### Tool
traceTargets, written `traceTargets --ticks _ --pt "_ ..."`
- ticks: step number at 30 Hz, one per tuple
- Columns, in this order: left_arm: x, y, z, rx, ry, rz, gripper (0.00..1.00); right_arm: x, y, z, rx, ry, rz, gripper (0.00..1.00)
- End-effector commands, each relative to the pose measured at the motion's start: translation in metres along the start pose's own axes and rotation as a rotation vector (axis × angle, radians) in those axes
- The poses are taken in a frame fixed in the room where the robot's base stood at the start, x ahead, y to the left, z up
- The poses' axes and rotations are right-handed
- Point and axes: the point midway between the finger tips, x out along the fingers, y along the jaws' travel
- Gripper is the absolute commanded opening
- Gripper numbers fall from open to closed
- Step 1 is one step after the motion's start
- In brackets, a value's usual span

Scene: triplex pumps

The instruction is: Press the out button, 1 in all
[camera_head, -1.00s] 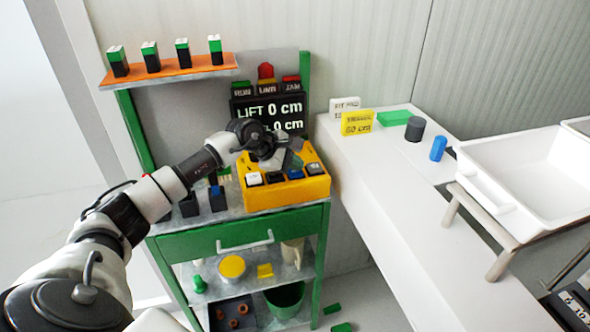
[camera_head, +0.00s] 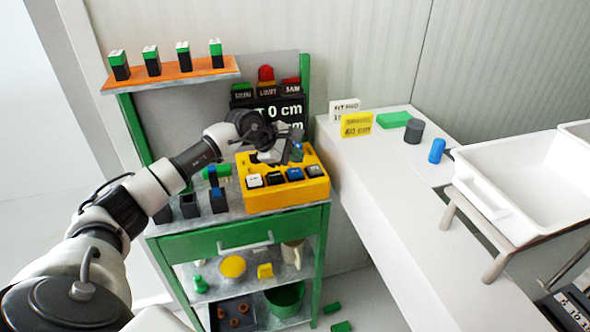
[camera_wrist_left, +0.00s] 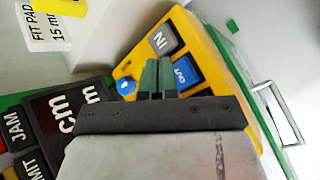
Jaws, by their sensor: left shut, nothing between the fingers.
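The yellow control box (camera_head: 285,195) stands on the green cart's top, with a row of buttons on its front. The out button (camera_head: 295,174) is blue; in the left wrist view its blue face (camera_wrist_left: 183,72) reads OUT, beside the grey IN button (camera_wrist_left: 162,40). My left gripper (camera_head: 296,152) is shut and empty, over the back part of the box and behind the button row in the head view. In the left wrist view its green fingertips (camera_wrist_left: 157,75) appear just beside the OUT button and cover its edge. I cannot tell whether they touch anything. My right gripper is not in view.
A black display (camera_head: 290,110) reading 0 cm stands behind the box, partly hidden by my left wrist. Coloured lamps (camera_head: 266,81) sit above it. An orange shelf (camera_head: 170,74) holds several green-topped blocks. A white counter (camera_head: 375,190) with a white tray (camera_head: 500,190) lies to the right.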

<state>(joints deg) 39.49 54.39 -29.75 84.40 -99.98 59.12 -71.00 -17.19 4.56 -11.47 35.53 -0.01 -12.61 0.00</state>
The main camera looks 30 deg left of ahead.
Motion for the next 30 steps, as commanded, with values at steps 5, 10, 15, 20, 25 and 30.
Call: traceTargets --ticks 5,10,15,20,25,30 --pt "-0.015 0.011 0.011 0.001 0.0 0.001 0.0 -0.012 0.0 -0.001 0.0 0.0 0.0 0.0" --pt "-0.025 0.018 0.018 0.0 0.0 0.0 0.0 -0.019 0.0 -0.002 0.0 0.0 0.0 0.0" --pt "-0.026 0.019 0.019 0.0 0.0 0.0 0.0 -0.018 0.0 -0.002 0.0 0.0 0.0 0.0" --pt "-0.026 0.019 0.019 0.0 0.0 0.0 0.0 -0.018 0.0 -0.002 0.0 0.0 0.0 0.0" --pt "-0.026 0.019 0.019 0.0 0.0 0.0 0.0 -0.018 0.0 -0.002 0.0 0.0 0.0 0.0" --pt "-0.026 0.018 0.019 0.0 0.0 0.0 0.0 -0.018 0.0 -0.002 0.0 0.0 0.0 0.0"
